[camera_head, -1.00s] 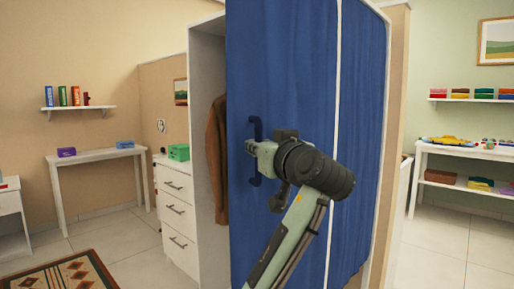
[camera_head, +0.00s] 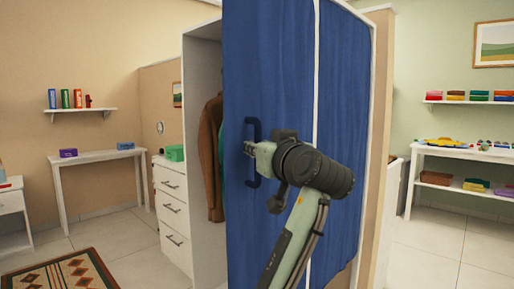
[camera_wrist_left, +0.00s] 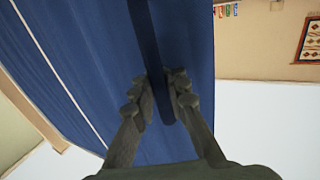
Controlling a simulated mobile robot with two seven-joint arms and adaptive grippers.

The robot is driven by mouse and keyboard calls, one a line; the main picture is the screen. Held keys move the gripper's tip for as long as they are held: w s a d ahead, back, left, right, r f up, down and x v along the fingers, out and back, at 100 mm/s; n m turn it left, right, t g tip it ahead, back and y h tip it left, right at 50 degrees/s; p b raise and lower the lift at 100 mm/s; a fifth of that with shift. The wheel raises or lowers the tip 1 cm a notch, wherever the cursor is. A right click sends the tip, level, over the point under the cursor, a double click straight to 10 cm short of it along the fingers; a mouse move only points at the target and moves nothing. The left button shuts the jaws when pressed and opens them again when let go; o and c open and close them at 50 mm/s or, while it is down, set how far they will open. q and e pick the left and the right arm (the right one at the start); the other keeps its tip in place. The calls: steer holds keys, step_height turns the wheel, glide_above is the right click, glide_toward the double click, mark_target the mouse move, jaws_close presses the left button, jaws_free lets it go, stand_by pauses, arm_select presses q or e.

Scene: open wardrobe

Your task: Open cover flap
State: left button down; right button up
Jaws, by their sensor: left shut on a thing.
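The cover flap (camera_head: 268,70) is a blue fabric-like panel on the front of the white wardrobe (camera_head: 200,90), with a dark blue vertical bar handle (camera_head: 252,128) near its left edge. The flap stands partly open, with a gap at its left side. My right gripper is not in view.
Clothes on hangers, including a brown coat (camera_head: 210,160), show in the gap. A second blue panel (camera_head: 342,130) is to the right. A white drawer unit (camera_head: 172,210) adjoins the wardrobe's left side. A patterned rug (camera_head: 65,275) lies on the left floor, which is otherwise clear nearby.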

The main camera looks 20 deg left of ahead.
arm_select(q)
steer(key=shift+f, duration=0.1)
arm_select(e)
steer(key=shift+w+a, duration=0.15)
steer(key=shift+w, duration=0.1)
arm_select(q)
steer(key=c, duration=1.5)
jaws_free()
steer(key=shift+a, duration=0.1)
steer(key=shift+c, duration=0.2)
steer(key=shift+s+d, duration=0.2)
steer(key=v, duration=1.1)
steer(key=shift+s+d, duration=0.2)
steer(key=shift+s, duration=0.05)
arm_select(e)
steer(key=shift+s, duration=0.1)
